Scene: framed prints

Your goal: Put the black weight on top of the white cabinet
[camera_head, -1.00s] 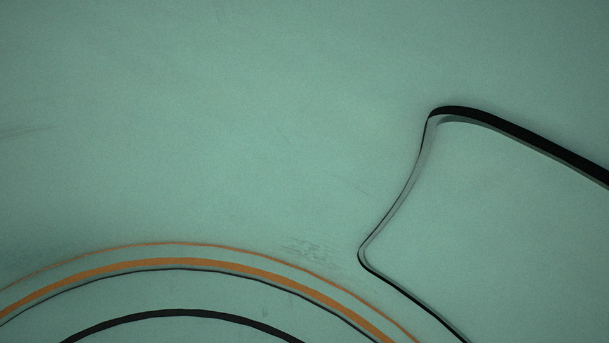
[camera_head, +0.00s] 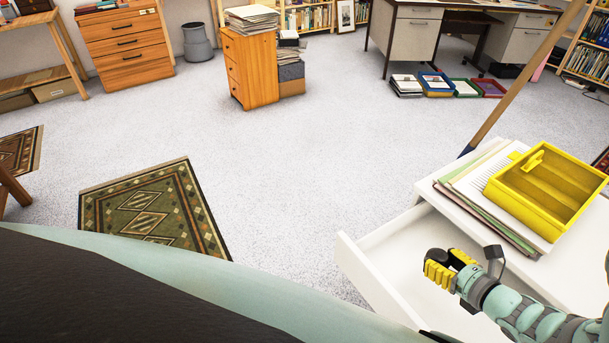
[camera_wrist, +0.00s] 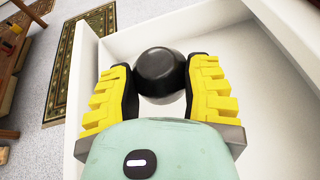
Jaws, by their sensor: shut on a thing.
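The black weight (camera_wrist: 161,76) is a dark rounded object between the two yellow-padded fingers of my gripper (camera_wrist: 165,92) in the wrist view. My gripper is shut on it. In the head view my gripper (camera_head: 450,262) is at the lower right, over the open drawer (camera_head: 390,236), with the weight's dark end (camera_head: 437,255) at its fingers. The white cabinet (camera_head: 575,262) stands at the right with that drawer pulled out. Whether the weight touches the drawer's floor cannot be told.
A yellow tray (camera_head: 550,190) lies on papers and folders (camera_head: 478,212) on the cabinet top, beside some bare white surface. A wooden pole (camera_head: 525,80) rises behind the cabinet. A patterned rug (camera_head: 155,208) and open carpet lie to the left.

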